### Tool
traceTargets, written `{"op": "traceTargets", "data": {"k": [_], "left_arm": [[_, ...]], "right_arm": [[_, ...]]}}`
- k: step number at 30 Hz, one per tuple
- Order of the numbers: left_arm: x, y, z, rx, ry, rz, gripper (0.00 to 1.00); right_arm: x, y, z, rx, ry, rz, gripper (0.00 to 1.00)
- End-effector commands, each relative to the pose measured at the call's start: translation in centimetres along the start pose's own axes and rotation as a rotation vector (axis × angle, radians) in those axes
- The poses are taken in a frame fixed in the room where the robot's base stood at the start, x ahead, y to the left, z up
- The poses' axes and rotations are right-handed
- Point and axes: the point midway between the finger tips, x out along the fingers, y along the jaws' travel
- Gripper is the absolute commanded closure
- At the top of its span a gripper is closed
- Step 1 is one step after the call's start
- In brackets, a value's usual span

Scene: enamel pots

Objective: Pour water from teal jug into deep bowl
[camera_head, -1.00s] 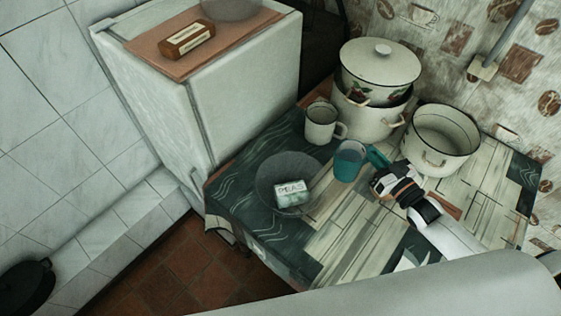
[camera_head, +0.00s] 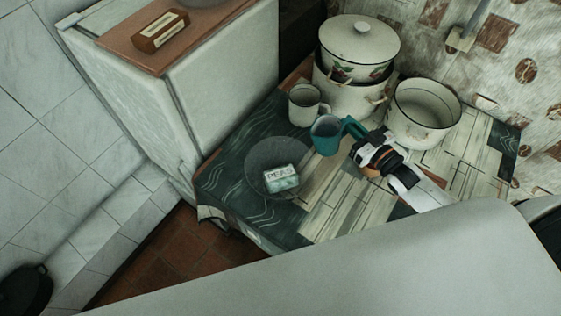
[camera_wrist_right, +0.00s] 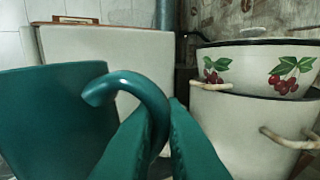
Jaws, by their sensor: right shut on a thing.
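The teal jug (camera_head: 326,137) is upright over the table, beside the white mug. My right gripper (camera_head: 354,141) is at its right side, shut on the handle. The right wrist view shows the curved jug handle (camera_wrist_right: 135,85) entering between the two teal fingers (camera_wrist_right: 165,145), with the jug body (camera_wrist_right: 48,120) at left. I cannot tell if the jug's base touches the table. A see-through dark bowl (camera_head: 258,160), apparently the deep bowl, is left of and nearer than the jug. A packet marked PEAS (camera_head: 281,179) shows in it. My left gripper is not in view.
The white mug (camera_head: 304,108) stands just behind the jug. Stacked enamel pots (camera_head: 352,97) stand at the back, and an open pot (camera_head: 425,135) stands behind my right gripper. A white cabinet (camera_head: 225,95) rises behind the bowl. The patterned table (camera_head: 345,205) is clear in front.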

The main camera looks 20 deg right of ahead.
Motion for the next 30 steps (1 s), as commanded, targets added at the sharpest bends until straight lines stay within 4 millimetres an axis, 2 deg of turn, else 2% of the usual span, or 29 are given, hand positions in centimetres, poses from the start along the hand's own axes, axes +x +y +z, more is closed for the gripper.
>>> {"op": "traceTargets", "data": {"k": [1,22,30], "left_arm": [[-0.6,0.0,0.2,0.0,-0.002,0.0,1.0],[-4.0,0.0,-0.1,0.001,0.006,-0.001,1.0],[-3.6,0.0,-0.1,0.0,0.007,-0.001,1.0]], "right_arm": [[0.1,0.2,0.8,-0.024,0.0,0.0,1.0],[0.6,3.5,4.7,-0.366,0.067,-0.011,1.0],[0.8,4.4,4.5,-0.436,0.079,-0.012,1.0]]}}
